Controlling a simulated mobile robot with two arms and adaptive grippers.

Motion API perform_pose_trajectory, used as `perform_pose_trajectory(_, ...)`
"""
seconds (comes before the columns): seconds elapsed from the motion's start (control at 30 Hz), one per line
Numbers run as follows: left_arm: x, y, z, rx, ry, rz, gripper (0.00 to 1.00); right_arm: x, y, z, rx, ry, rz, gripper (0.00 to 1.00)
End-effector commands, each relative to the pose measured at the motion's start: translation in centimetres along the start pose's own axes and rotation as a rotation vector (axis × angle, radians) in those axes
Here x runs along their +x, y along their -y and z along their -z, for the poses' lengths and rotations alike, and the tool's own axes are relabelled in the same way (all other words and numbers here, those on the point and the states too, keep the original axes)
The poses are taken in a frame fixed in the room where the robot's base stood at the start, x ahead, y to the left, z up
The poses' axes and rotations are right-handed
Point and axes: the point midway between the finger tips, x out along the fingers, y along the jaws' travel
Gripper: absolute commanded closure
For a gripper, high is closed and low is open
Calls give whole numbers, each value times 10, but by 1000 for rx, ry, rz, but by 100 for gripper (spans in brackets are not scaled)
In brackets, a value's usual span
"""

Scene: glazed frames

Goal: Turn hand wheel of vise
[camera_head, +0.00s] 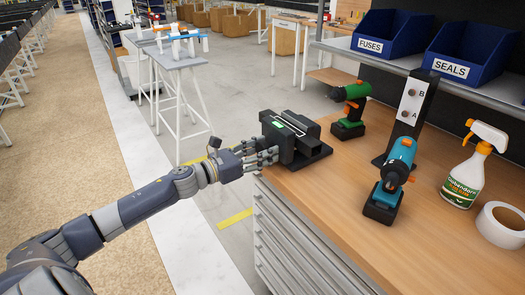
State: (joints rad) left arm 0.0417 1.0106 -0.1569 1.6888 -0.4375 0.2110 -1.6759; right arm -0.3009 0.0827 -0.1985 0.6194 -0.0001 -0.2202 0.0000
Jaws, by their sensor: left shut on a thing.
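The vise (293,136) is a dark block with a light slot and a small green mark on top. It stands on the left edge of the wooden workbench (310,215). My left gripper (266,157), a grey hand with several fingers, reaches in from the left. Its fingers are shut at the vise's left side. They hide the hand wheel, so its shape and angle cannot be made out. My right gripper is not in view.
Blue bins (389,34) sit behind. The bench's front is clear.

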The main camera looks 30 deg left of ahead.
Motion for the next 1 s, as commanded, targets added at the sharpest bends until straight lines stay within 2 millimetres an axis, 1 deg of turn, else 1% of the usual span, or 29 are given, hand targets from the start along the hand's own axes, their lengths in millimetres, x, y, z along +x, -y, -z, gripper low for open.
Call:
perform_pose_trajectory(0.27, 0, 0, -1, -158, 0, -1, 79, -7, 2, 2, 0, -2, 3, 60)
perform_pose_trajectory(0.5, 0, 1, -2, -378, 0, -1, 79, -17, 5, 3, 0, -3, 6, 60)
perform_pose_trajectory(1.0, 0, 2, -4, -854, 0, 0, 79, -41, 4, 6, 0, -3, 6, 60)
